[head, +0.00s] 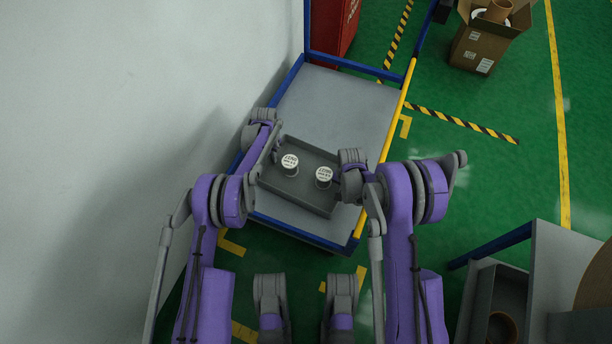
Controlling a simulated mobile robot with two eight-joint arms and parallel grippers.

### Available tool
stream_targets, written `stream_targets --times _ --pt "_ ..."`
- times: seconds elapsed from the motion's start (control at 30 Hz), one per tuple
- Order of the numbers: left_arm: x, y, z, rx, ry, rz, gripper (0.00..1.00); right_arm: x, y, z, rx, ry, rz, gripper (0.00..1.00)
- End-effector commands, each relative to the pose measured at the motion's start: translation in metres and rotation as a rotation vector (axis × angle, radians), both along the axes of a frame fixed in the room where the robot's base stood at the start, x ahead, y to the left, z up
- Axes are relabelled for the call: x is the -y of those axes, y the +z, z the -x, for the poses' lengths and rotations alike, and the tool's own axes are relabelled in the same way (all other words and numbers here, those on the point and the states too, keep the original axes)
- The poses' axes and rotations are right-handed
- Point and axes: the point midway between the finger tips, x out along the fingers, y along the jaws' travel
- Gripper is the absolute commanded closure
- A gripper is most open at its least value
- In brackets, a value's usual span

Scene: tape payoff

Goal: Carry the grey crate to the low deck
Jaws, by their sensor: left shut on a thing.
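The grey crate (299,194) is in the middle of the head view, over the near half of the low deck (340,100), a grey platform with a blue frame. Two white-topped spools stand in the crate, one at the left (290,165) and one at the right (323,178). My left gripper (273,160) is shut on the crate's left wall. My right gripper (343,186) is at the crate's right wall, its fingers mostly hidden by its wrist. I cannot tell whether the crate rests on the deck or hangs just above it.
A pale wall (120,110) runs close along the left. A red cabinet (335,35) stands beyond the deck. An open cardboard box (485,45) is at the upper right. A grey bench (555,270) with a bin is at the lower right. The deck's far half is bare.

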Motion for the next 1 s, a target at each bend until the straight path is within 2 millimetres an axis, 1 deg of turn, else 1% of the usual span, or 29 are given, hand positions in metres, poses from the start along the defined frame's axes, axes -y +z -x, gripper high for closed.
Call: stream_targets --times 0.03,0.4,0.57,0.77,1.0 --pt "-0.005 0.0 -0.001 0.003 0.005 -0.005 1.0 0.004 0.0 0.001 -0.003 -0.003 0.005 1.0" --pt "-0.006 0.002 -0.001 0.003 0.005 -0.006 1.0 0.005 0.001 0.001 -0.004 -0.004 0.007 1.0" --pt "-0.007 0.005 0.0 0.002 0.005 -0.007 1.0 0.005 0.005 0.002 -0.005 -0.004 0.007 1.0" --pt "-0.007 0.019 0.002 0.003 0.005 -0.008 1.0 0.005 0.018 0.005 -0.004 -0.004 0.007 1.0" --pt "-0.007 0.042 0.005 0.007 0.005 -0.008 1.0 0.005 0.041 0.007 0.0 -0.004 0.008 1.0"
